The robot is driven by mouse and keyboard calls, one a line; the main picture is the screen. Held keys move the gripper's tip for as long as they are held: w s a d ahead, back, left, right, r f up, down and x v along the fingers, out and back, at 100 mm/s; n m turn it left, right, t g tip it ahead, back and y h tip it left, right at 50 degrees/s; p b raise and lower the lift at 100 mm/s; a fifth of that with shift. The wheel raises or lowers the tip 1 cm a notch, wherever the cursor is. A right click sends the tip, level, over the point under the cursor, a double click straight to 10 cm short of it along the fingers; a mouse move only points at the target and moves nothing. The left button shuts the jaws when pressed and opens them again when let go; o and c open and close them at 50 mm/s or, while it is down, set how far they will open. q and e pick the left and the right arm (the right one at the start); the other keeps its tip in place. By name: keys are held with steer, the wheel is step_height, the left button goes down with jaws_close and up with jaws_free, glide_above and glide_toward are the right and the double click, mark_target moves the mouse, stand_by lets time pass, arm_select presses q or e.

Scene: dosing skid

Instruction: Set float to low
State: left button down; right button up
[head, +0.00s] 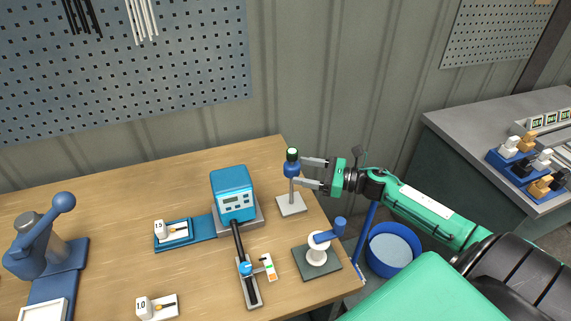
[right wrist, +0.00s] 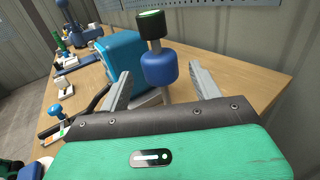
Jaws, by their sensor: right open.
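The float (head: 291,170) is a blue collar on an upright grey rod that stands on a pale square base (head: 291,205) near the table's back right corner. A dark cap with a pale green top (head: 292,154) sits just above it. My right gripper (head: 300,171) comes in from the right, open, with its fingertips close to the float. In the right wrist view the float (right wrist: 159,68) shows between the two spread fingers (right wrist: 160,72), with a gap on each side. I cannot tell how far it is inside the jaws. My left gripper is not in view.
A blue box with a display (head: 233,195) stands left of the float. A white spool with a blue crank (head: 316,250) is in front of it. A lever press (head: 40,240) is at far left. A blue bucket (head: 392,248) stands beside the table's right edge.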

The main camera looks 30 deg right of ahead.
mark_target(285, 168)
steer(key=p+x, duration=0.1)
steer(key=x, duration=0.3)
steer(key=shift+w+a+r+p, duration=0.1)
steer(key=shift+w+a+p, duration=0.05)
steer(key=shift+w+p, duration=0.15)
steer(key=shift+w+a, duration=0.5)
